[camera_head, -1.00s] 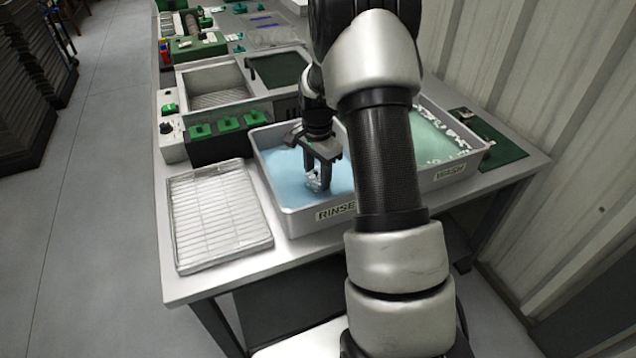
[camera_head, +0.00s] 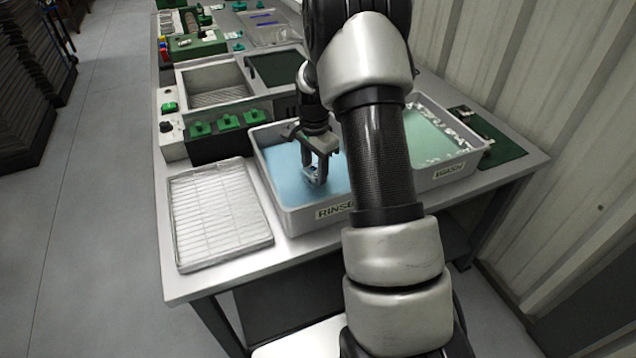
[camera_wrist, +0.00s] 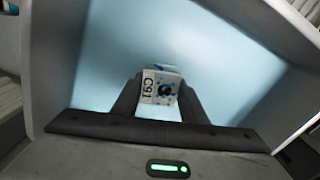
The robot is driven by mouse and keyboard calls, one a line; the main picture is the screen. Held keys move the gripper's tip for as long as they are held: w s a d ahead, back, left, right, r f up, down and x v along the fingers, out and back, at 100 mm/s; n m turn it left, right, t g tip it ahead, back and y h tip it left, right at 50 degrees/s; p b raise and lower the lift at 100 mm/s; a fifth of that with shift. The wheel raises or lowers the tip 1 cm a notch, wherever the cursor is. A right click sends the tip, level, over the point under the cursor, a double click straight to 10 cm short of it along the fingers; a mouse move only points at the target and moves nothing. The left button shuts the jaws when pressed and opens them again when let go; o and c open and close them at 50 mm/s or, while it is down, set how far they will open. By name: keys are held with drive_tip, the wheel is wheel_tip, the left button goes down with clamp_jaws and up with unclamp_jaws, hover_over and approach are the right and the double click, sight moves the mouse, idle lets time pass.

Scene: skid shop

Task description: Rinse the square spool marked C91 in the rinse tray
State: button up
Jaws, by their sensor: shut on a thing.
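The square spool marked C91 (camera_wrist: 160,86) is a small pale block with blue spots and a dark centre. My gripper (camera_wrist: 158,98) is shut on it in the wrist view, with the C91 label facing the camera. In the head view my gripper (camera_head: 317,176) points down inside the rinse tray (camera_head: 301,222), a grey tray of light blue liquid labelled RINSE. The spool shows only as a small patch between the fingertips there. It is at or close to the liquid; whether it is under the surface I cannot tell.
The wash tray (camera_head: 449,172), with green liquid and white foam, adjoins on the right, partly behind my arm. A wire drying rack (camera_head: 218,215) lies left of the rinse tray. A dark box with green switches (camera_head: 228,122) stands behind. A green mat (camera_head: 500,150) lies at far right.

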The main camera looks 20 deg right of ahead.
drive_tip(key=shift+s, duration=1.65)
drive_tip(key=shift+r, duration=0.15)
wheel_tip(320, 180, up, 12)
drive_tip(key=p, duration=0.8)
drive_tip(key=shift+f, duration=0.2)
drive_tip(key=shift+r+p, duration=0.1)
drive_tip(key=shift+p, duration=0.2)
idle(0.5)
wheel_tip(320, 180, up, 4)
drive_tip(key=p, duration=0.2)
drive_tip(key=shift+p, duration=0.4)
idle(0.4)
